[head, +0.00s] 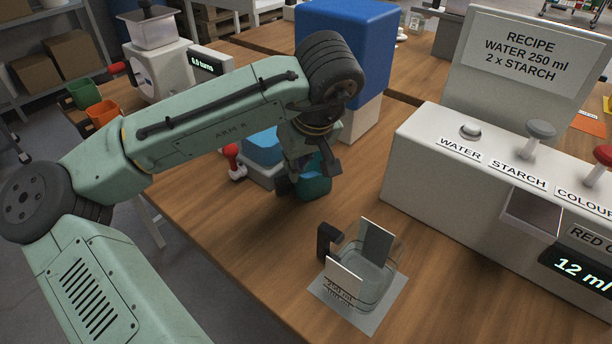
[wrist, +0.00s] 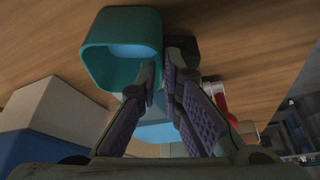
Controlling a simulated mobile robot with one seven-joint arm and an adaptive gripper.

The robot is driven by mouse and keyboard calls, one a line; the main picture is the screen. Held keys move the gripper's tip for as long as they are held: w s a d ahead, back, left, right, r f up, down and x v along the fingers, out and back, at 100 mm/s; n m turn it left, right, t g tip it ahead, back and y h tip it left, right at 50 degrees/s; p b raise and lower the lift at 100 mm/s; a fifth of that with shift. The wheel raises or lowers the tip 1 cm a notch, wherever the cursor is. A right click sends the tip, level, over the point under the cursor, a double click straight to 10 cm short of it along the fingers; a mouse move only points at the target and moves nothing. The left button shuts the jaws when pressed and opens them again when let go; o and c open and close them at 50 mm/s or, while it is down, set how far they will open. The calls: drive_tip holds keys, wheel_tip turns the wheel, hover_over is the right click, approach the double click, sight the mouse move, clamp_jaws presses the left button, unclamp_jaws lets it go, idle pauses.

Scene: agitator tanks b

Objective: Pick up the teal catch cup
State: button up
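The teal catch cup (wrist: 96,58) shows at the top left of the wrist view, with its mouth facing the camera and a dark handle (wrist: 184,46) at its right side. In the head view the cup (head: 315,186) is partly covered by my gripper (head: 308,176), which is right over it. In the wrist view my gripper (wrist: 160,76) has its fingertips close together at the cup's right wall, with a narrow gap between them. The left fingertip overlaps the cup's mouth. I cannot tell whether the fingers touch or squeeze the wall.
A clear jug (head: 372,280) with a dark handle stands on a pale mat in front. A blue and white block (head: 360,60) rises behind the cup. A grey tray with a blue top (head: 264,148) and a red knob are close by. The dispenser (head: 440,185) is at right.

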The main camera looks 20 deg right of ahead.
sight(303, 182)
drive_tip(key=p+x, duration=0.1)
drive_tip(key=x, duration=0.3)
drive_tip(key=shift+a+f, duration=0.1)
clamp_jaws()
idle(0.7)
drive_tip(key=shift+r+b, duration=0.5)
drive_tip(key=shift+r, duration=0.05)
drive_tip(key=s, duration=0.1)
drive_tip(key=s+b, duration=0.1)
drive_tip(key=s, duration=0.1)
drive_tip(key=shift+s+d, duration=0.3)
drive_tip(key=shift+d, duration=0.1)
drive_tip(key=shift+s+r, duration=0.15)
drive_tip(key=shift+r, duration=0.1)
wheel_tip(303, 182, up, 13)
drive_tip(key=b, duration=0.1)
drive_tip(key=shift+r, duration=0.25)
idle(1.4)
